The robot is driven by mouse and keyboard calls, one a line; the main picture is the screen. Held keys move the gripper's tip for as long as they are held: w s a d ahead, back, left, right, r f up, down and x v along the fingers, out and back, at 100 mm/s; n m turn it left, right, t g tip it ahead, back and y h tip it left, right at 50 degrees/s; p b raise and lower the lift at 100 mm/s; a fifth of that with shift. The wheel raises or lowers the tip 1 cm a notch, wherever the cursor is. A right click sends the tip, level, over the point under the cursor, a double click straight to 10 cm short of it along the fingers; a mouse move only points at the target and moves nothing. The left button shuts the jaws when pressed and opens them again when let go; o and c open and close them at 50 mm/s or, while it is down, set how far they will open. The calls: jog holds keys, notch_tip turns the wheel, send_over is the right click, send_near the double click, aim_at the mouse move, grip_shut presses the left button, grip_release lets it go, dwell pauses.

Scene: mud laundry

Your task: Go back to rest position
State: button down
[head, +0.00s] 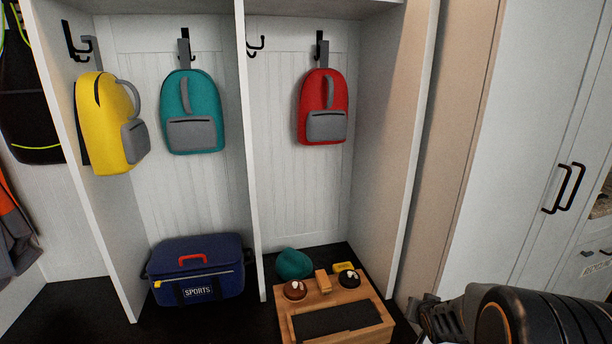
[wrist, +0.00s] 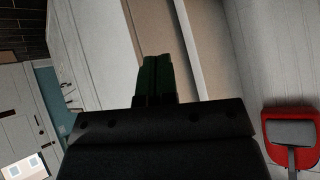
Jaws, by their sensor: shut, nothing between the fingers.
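My gripper (wrist: 157,75) shows in the wrist view with its two dark fingers closed together and nothing between them. In the head view my arm reaches in from the lower right corner, and the gripper end (head: 428,312) is beside the wooden shoe-care box, a little to its right. The gripper is held in the air near the right side wall of the cubby. The fingertips are hard to make out in the head view.
A yellow backpack (head: 104,122), a teal backpack (head: 191,95) and a red backpack (head: 322,100) hang on hooks. A blue sports bag (head: 198,275) and the wooden box (head: 362,292) with several small items sit on the bench. White cabinet doors (head: 520,150) stand at right.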

jog(key=s+a+r+n+g+y+p, duration=0.1)
jog(key=s+a+r+n+g+p, duration=0.1)
jog(key=s+a+r+p, duration=0.2)
jog(key=s+a+r+n+g+y+p, duration=0.1)
jog(key=s+a+r+n+g+p, duration=0.2)
jog(key=s+a+r, duration=0.6)
jog(key=s+p+v, duration=0.2)
jog(key=v, duration=0.7)
jog(key=shift+a+f, duration=0.3)
